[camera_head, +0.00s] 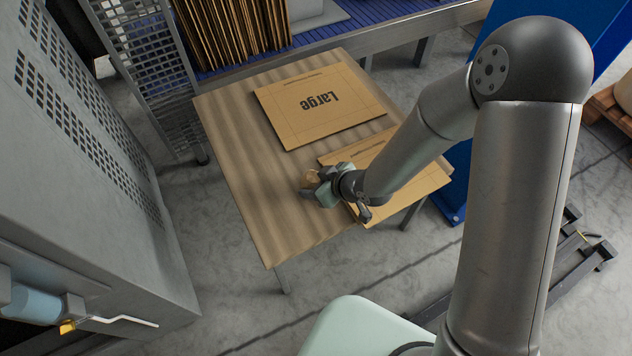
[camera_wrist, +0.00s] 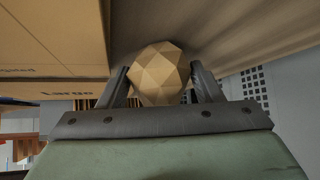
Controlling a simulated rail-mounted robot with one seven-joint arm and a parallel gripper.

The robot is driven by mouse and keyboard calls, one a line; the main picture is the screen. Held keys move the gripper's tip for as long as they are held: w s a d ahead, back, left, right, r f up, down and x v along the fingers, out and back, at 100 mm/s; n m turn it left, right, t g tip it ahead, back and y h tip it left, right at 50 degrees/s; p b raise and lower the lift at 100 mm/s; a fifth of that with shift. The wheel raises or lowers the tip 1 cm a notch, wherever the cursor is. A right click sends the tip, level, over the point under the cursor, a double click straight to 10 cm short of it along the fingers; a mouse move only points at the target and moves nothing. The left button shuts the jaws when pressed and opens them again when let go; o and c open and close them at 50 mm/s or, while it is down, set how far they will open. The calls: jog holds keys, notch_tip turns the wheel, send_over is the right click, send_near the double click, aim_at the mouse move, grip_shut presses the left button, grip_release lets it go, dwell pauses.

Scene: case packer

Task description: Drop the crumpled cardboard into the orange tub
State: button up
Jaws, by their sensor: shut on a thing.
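The crumpled cardboard (camera_wrist: 160,74) is a tan, faceted ball. In the wrist view it sits between the two dark fingers of my gripper (camera_wrist: 158,84), which is shut on it. In the head view my gripper (camera_head: 311,186) is over the front part of the wooden table, and a small part of the crumpled cardboard (camera_head: 313,177) shows at its fingers. I cannot tell whether the ball touches the tabletop. The orange tub is not in view.
The wooden table (camera_head: 235,160) bears a flat cardboard sheet marked "Large" (camera_head: 290,115) and another flat sheet (camera_head: 430,178) partly under my arm. A blue conveyor (camera_head: 350,35) runs behind. A grey cabinet (camera_head: 90,200) stands at left. The table's left side is clear.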

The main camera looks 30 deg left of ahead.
aim_at(313, 175)
jog(key=shift+r, duration=0.55)
jog(key=r, duration=0.1)
jog(key=r+p, duration=0.1)
jog(key=shift+d+r+p, duration=0.2)
jog(key=shift+r+p, duration=0.1)
jog(key=shift+r, duration=0.05)
jog(key=s+d+r+p, duration=0.5)
jog(key=d+r+p, duration=0.4)
jog(key=p, duration=1)
jog(key=d, duration=0.3)
jog(key=shift+d, duration=0.35)
jog(key=shift+s, duration=0.1)
